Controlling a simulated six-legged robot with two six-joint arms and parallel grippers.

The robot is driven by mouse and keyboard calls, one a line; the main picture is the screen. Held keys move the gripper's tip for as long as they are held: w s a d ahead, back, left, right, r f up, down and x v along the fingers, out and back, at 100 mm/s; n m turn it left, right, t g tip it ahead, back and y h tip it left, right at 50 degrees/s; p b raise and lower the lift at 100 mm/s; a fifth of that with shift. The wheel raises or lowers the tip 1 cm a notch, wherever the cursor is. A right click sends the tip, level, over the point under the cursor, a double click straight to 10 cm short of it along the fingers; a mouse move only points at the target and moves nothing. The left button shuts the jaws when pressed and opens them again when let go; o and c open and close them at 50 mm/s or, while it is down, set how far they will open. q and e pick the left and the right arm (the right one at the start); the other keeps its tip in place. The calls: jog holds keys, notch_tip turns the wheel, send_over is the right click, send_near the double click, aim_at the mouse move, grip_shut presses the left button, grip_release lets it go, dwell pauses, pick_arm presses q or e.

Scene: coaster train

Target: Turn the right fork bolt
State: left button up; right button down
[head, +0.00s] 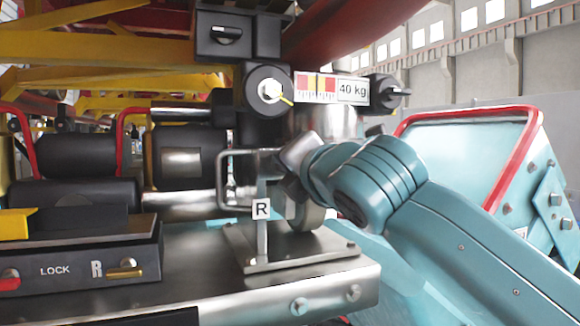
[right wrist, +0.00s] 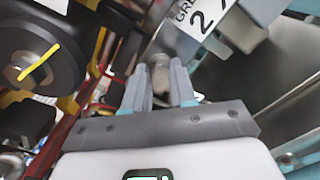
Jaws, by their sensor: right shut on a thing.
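A pale bolt head (head: 270,90) with a yellow pointer sits on a round black housing, left of the 40 kg scale. A yellow mark on a dark round housing (right wrist: 38,62) shows at the left of the right wrist view. A metal stand labelled R (head: 261,208) with a wire handle is below the bolt head. My right gripper (right wrist: 160,85) is shut on a small grey cylindrical piece (right wrist: 160,68); I cannot tell what it belongs to. In the head view my teal wrist largely hides that gripper, close to the stand. My left gripper is not in view.
A black knob (head: 390,90) sits right of the 40 kg plate (head: 345,90). A LOCK panel (head: 80,270) with red and brass levers is at lower left. Red rails and yellow beams (head: 110,45) crowd the left. A teal box (head: 470,150) with a red rail stands right.

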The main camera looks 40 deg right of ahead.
jog(key=m+b, duration=0.1)
jog(key=m, duration=0.5)
jog(key=m+b, duration=0.2)
jog(key=m, duration=0.5)
jog(key=f+m+b, duration=0.1)
jog(key=m, duration=0.6)
jog(key=shift+b, duration=0.3)
jog(key=c, duration=1.4)
grip_release()
jog(key=o, duration=0.5)
jog(key=shift+r, duration=0.1)
jog(key=shift+s+r, duration=0.1)
jog(key=shift+s, duration=0.05)
